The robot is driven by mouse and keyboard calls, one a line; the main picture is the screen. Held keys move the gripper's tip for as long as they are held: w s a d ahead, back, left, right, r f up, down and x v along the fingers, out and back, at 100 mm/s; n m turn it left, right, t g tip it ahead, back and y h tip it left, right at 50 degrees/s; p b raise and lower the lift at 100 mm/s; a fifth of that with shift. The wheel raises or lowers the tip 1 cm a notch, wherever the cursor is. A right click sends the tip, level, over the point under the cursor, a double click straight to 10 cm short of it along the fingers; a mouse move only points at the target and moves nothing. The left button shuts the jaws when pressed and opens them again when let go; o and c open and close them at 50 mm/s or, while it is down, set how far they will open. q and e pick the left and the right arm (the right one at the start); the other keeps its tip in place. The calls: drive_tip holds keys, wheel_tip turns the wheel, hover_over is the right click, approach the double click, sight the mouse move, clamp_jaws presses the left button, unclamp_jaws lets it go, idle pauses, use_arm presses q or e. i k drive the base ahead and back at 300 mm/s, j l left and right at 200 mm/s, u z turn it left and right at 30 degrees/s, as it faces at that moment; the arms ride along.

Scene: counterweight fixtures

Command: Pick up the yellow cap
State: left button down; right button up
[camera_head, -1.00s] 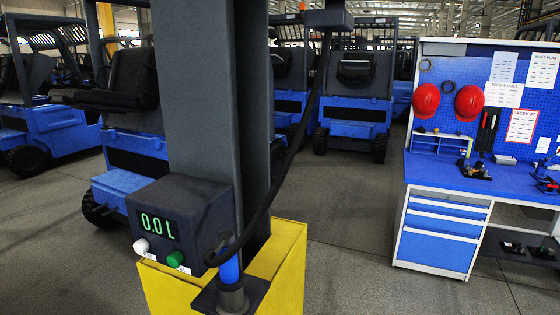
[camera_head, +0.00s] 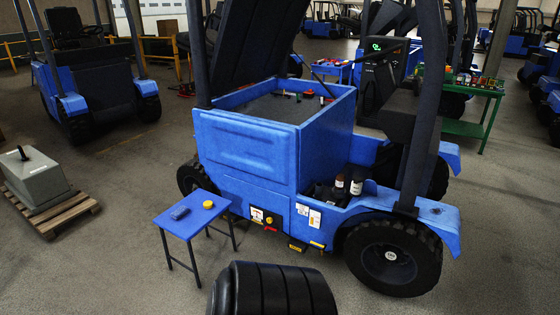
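A small round yellow cap (camera_head: 208,205) lies on top of a small blue table (camera_head: 188,222) in front of the blue forklift. A blue block-like object (camera_head: 180,213) lies on the same table, to the left of the cap. Neither of my grippers is in view.
The blue forklift (camera_head: 245,150) stands just behind the table, its rear cover raised. A black ribbed tyre-like object (camera_head: 272,290) is at the bottom centre. A grey counterweight (camera_head: 36,177) sits on a wooden pallet (camera_head: 65,208) at the left. Floor left of the table is clear.

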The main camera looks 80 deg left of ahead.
sight(208, 205)
drive_tip(key=u, duration=2.4)
drive_tip(key=i+j, duration=1.4)
drive_tip(key=j, duration=0.15)
